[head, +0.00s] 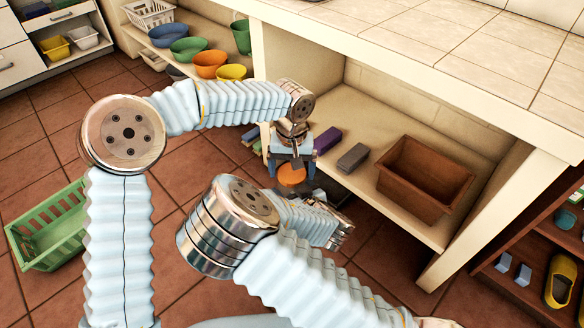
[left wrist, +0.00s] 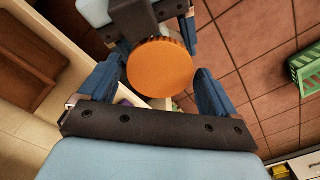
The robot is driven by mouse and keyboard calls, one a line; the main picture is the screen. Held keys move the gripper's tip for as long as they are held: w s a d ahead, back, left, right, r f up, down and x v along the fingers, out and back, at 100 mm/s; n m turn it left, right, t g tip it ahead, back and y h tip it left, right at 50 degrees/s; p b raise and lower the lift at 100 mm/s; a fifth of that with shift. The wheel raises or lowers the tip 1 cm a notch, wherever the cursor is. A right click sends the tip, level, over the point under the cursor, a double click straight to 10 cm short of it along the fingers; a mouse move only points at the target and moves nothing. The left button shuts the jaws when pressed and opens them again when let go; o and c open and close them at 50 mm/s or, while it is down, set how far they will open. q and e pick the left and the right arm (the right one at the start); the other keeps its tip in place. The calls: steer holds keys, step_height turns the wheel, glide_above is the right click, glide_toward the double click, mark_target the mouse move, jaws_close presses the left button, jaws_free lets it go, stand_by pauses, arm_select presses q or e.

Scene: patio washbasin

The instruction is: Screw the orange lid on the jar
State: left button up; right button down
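The orange lid (head: 291,174) is a flat round disc with a ridged edge. It lies just below my left gripper (head: 291,165), and in the left wrist view the lid (left wrist: 160,68) faces the camera. My left gripper's two blue fingers (left wrist: 157,83) stand apart on either side of the lid, close to its rim, with no clear grip on it. My right gripper (left wrist: 157,38) reaches in behind the lid at the top of the left wrist view. Its fingers are partly covered by the lid. The jar does not show; the lid and grippers hide whatever is under it.
A brown bin (head: 424,180), a grey block (head: 353,157) and a purple block (head: 327,140) sit on the low shelf under the tiled counter (head: 450,50). A green basket (head: 50,228) stands on the floor at left. Coloured bowls (head: 209,63) fill the shelf behind.

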arm_select(q)
steer(key=shift+o, duration=0.5)
steer(key=shift+r, duration=2.25)
steer(key=shift+c, duration=0.3)
step_height(320, 180, up, 2)
steer(key=n, duration=0.5)
steer(key=shift+n, duration=0.4)
steer(key=n, duration=0.1)
steer(key=r+n, duration=0.1)
steer(key=n, duration=0.2)
steer(key=shift+r, duration=0.25)
steer(key=shift+f, duration=4.05)
